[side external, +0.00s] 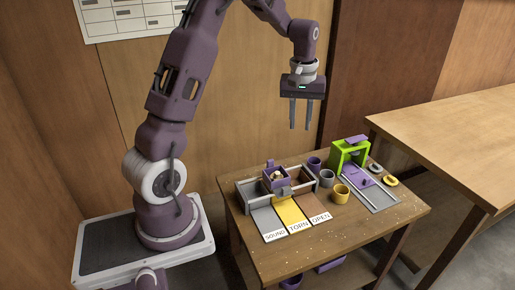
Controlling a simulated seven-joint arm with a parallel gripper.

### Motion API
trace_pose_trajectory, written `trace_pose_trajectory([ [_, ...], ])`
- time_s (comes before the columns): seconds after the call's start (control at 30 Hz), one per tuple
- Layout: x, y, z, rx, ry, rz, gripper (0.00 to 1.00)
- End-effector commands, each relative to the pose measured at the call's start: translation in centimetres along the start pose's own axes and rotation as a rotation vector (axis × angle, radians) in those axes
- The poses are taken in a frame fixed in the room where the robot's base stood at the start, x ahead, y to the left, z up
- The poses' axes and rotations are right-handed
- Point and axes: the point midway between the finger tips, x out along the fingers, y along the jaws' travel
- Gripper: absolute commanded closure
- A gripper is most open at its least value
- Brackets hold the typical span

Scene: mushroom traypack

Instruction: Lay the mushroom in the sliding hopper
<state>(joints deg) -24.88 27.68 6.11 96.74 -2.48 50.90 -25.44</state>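My gripper (300,126) hangs above the back of the small table, fingers pointing down. The fingers are apart and nothing shows between them. The purple sliding hopper (270,184) sits on a grey rail frame, well below and left of my gripper. A small pale and brown thing (278,174), which looks like the mushroom, shows in the hopper's open top. It is too small to tell its exact pose. My gripper touches neither of them.
Lanes marked SOUND (266,218), TORN (290,213) and OPEN (315,207) lie before the hopper. A larger table (450,135) is at right.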

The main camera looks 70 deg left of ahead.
Motion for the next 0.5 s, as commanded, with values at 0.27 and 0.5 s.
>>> trace_pose_trajectory([
  [0.27, -13.9, -2.3, 20.9, 0.631, 0.220, 0.194, 0.73],
  [0.5, -13.4, -7.8, 29.4, 0.946, 0.352, 0.259, 0.73],
])
